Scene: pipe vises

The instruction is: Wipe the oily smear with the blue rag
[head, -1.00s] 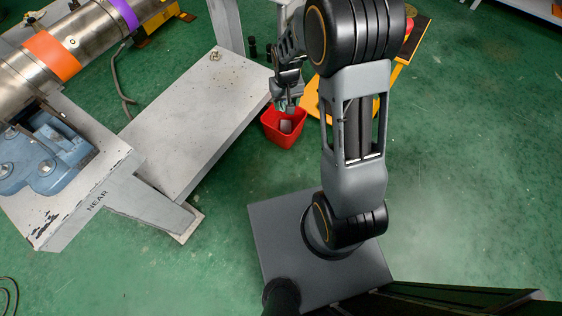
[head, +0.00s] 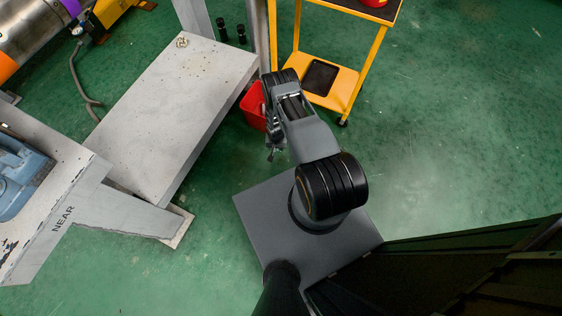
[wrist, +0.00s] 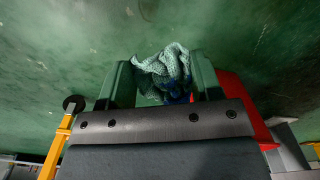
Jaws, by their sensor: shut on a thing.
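My gripper (wrist: 164,80) is shut on a crumpled, pale blue-green patterned cloth, the rag (wrist: 168,64), which bunches up between the two fingers in the wrist view. A darker blue patch shows low on it. In the head view my gripper (head: 271,147) hangs just in front of the red bin, and the rag cannot be made out there. No oily smear can be told for certain; the grey bench top (head: 165,115) shows only faint brownish specks.
The red bin (head: 253,107) stands on the green floor beside the bench. A yellow cart (head: 350,85) is behind my arm. A blue vise (head: 20,180) sits on the stand marked NEAR at left, with a steel pipe (head: 30,30) behind. Open floor lies to the right.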

